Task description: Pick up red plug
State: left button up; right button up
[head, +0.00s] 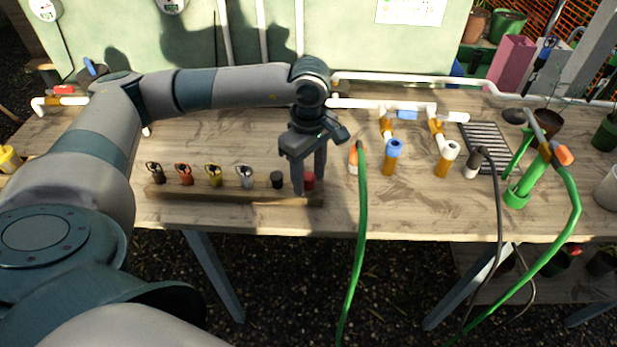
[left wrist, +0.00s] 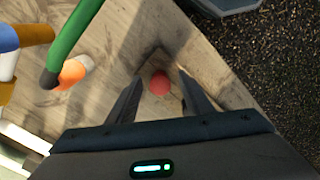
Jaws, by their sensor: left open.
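The red plug (head: 309,181) stands at the right end of a wooden strip (head: 230,196) near the table's front edge. My left gripper (head: 308,188) is open above it and points down, with its fingers around the plug's place. In the left wrist view, the red plug (left wrist: 160,83) shows as a round top between the two open fingers of my left gripper (left wrist: 158,105). I cannot tell whether a finger touches it. In the head view, one finger hides part of the plug's left side. My right gripper is in neither view.
A black plug (head: 277,180) stands just left of the red one, with several clip-topped plugs (head: 214,175) further left. A green hose (head: 361,220) with an orange end lies to the right, beside a blue-capped pipe fitting (head: 393,150). White piping runs along the back.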

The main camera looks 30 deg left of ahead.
pick_arm(q)
jog(key=shift+f, duration=0.2)
dwell(0.3)
jog(key=c, duration=1.1)
jog(key=shift+r, duration=0.2)
